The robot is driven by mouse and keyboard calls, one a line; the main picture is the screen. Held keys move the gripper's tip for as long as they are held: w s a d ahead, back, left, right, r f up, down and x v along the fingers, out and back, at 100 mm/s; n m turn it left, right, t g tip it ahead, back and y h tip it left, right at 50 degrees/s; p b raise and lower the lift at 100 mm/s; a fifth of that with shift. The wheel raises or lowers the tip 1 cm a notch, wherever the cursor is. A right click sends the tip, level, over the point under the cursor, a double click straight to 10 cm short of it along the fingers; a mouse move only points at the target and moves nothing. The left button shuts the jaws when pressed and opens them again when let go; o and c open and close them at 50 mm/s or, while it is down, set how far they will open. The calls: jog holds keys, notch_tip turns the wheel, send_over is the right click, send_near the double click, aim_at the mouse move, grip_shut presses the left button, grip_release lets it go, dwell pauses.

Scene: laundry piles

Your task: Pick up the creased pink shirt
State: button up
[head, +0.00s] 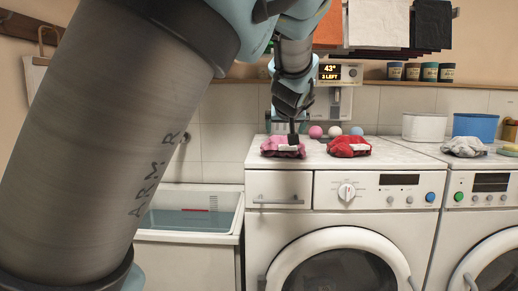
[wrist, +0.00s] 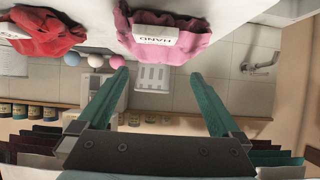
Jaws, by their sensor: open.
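The creased pink shirt (head: 271,145) lies crumpled on top of the left washing machine, near its front left edge. It carries a white tag. In the wrist view the pink shirt (wrist: 183,50) is at the top, and its tag reads "HAND". My gripper (wrist: 159,76) is open, with its two teal fingers apart and nothing between them. The fingertips point toward the shirt and look short of it. In the head view my gripper (head: 293,131) is just above or behind the shirt; whether it touches cannot be told.
A red garment (head: 345,144) with a white tag lies right of the pink shirt. A grey garment (head: 464,146) lies on the right machine. Pink, white and blue balls (head: 335,131) sit behind. A sink basin (head: 190,222) is at left. Bins (head: 424,127) stand at the back right.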

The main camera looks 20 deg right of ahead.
aim_at(283, 136)
jog(key=shift+x, duration=1.2)
jog(key=shift+p+x, duration=1.55)
jog(key=shift+x, duration=0.65)
jog(key=shift+w+d+f, duration=0.1)
jog(key=shift+w+d, duration=0.05)
jog(key=shift+w, duration=0.2)
jog(key=shift+c, duration=0.2)
jog(key=c, duration=1.2)
jog(key=shift+c, duration=0.7)
